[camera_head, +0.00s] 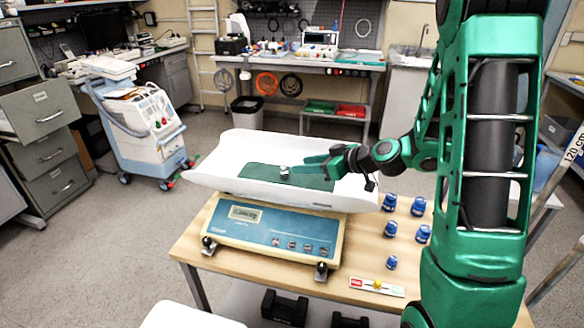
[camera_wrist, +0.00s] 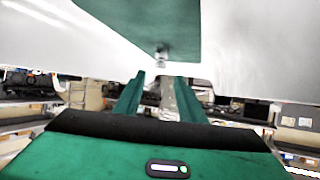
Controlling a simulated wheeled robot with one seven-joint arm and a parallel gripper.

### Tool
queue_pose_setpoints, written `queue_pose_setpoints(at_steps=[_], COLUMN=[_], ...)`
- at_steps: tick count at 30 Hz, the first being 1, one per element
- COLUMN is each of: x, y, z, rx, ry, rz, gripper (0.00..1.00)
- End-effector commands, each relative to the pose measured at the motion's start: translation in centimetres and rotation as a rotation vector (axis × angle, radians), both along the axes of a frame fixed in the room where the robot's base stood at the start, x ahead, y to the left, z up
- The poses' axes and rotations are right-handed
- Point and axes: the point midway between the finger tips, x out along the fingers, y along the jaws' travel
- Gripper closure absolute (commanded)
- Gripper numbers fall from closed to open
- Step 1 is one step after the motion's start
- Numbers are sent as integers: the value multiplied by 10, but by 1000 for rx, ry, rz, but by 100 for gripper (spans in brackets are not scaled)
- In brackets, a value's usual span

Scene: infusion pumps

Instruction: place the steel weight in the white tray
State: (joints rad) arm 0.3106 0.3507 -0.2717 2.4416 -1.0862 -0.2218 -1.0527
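The small steel weight (camera_head: 284,171) stands on the dark green mat (camera_head: 255,172) inside the white tray (camera_head: 225,158). The tray sits on top of the blue-fronted scale (camera_head: 265,230). My gripper (camera_head: 307,164) reaches in from the right, low over the mat, with its tips close to the weight. In the wrist view the two green fingers (camera_wrist: 160,78) are apart with nothing between them. The weight (camera_wrist: 161,58) shows just beyond the fingertips, roughly in line with the gap. The mat (camera_wrist: 150,22) and the tray (camera_wrist: 255,50) fill the top of that view.
Several blue objects (camera_head: 390,228) stand on the wooden table (camera_head: 345,262) right of the scale. A small coloured strip (camera_head: 376,287) lies at its front edge. The tray's raised sides flank the mat. A medical cart (camera_head: 140,125) stands on the floor at left.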

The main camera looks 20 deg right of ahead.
Motion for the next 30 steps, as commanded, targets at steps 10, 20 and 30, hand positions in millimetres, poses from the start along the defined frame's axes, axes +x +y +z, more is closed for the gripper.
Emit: queue_pose_setpoints(at_steps=[10,20,30], x=[-19,-19,-38], y=[-13,-13,-54], z=[11,11,14], rx=[0,1,-84], ry=[0,1,81], rz=[0,0,-57], gripper=[63,63,63])
